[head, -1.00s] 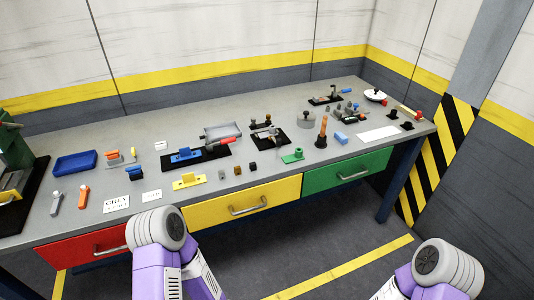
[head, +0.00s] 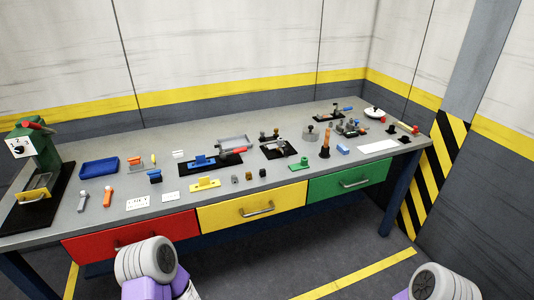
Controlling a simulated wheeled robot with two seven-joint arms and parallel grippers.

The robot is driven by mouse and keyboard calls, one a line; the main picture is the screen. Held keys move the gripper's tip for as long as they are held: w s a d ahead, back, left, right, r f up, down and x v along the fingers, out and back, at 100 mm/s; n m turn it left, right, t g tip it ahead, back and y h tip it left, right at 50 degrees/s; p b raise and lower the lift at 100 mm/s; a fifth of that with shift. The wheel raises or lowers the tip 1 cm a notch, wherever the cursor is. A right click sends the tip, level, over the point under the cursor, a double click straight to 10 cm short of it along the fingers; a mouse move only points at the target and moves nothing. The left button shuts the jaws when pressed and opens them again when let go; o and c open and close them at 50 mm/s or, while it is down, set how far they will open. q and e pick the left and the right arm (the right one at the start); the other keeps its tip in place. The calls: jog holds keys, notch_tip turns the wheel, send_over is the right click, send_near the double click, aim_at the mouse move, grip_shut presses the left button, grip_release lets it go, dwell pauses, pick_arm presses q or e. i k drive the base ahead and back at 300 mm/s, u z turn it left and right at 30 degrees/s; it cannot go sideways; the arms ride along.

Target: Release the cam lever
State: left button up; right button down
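I cannot tell for certain which small fixture carries the cam lever. One candidate is a dark plate (head: 322,119) at the back right of the bench, with a blue-tipped handle (head: 346,109) on it. Another is a black plate (head: 184,169) near the middle, with a blue part and a dark, red-tipped handle (head: 232,153). A smaller black plate (head: 270,153) bears brownish knobs. Neither of my grippers is in view. Only rounded joints of my arms show at the bottom edge, in front of the bench and apart from it.
The grey bench (head: 110,171) carries many small parts. A green machine (head: 38,152) stands at its left end, near a blue tray (head: 99,168). Red (head: 130,236), yellow (head: 250,208) and green (head: 350,180) drawers look shut. Walls stand behind and to the right. Floor in front is open.

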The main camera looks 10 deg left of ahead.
aim_at(285, 152)
jog(key=u, duration=0.8)
jog(key=i, duration=0.5)
